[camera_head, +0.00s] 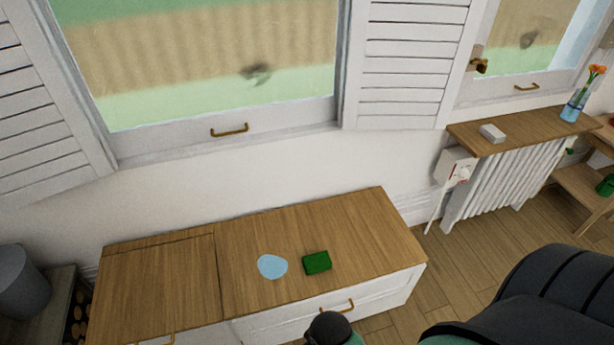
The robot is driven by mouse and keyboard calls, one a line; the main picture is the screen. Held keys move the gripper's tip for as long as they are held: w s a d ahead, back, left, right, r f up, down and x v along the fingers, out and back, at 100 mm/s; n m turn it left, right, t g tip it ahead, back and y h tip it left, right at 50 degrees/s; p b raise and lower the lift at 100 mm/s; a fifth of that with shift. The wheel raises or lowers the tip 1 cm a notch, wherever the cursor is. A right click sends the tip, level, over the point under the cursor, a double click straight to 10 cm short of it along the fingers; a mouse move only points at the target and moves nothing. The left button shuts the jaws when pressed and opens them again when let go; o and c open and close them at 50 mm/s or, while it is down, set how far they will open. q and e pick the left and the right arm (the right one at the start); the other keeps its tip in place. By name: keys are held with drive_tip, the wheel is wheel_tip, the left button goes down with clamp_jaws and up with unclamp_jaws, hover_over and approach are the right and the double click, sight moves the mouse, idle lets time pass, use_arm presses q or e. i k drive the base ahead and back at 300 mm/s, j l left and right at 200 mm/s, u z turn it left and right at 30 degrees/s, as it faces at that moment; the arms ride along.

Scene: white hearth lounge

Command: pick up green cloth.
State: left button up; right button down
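The green cloth (317,262) is a small, dark green, folded-looking rectangle. It lies flat on the wooden top of a low white cabinet (370,228), right of a light blue round flat piece (272,267). A small gap separates the two. Nothing covers the cloth. Neither of my grippers shows in the head view.
A window with white shutters (405,60) is behind the cabinet. A wooden shelf (510,130) over a white radiator (505,185) holds a white block (492,133) and a flower vase (574,106). Dark rounded shapes fill the lower right. Most of the cabinet top is clear.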

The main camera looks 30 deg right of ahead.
sight(319, 262)
drive_tip(key=z, duration=0.95)
